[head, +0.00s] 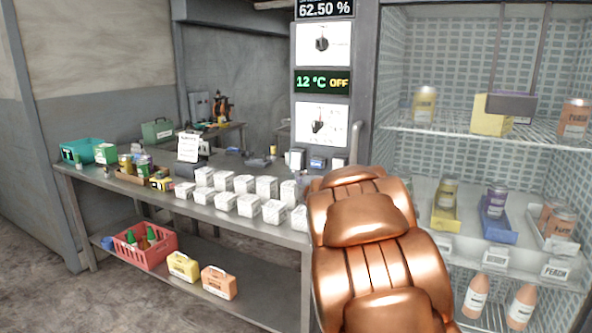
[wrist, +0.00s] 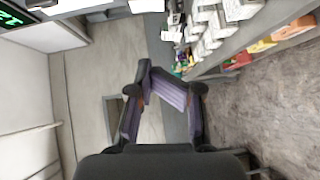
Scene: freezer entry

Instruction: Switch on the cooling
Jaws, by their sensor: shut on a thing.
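A dark display (head: 322,83) on the grey post reads "12 °C" in green and "OFF" in yellow. Part of a display with green characters (wrist: 11,18) also shows at the wrist view's top left corner. Two white pictogram cards, an upper one (head: 323,44) and a lower one (head: 321,123), sit above and below the display and show a dark device. Small white and blue fittings (head: 317,163) sit lower on the post. My gripper (wrist: 150,76) shows in the wrist view with its fingertips close together; what it grips cannot be made out. In the head view my copper arm hides it.
A metal table (head: 250,222) with rows of white boxes stands left of the post. A red crate (head: 141,250) and small cartons are on its lower shelf. A glass-fronted cabinet (head: 470,130) with jars and bottles is at the right. Floor is free at the lower left.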

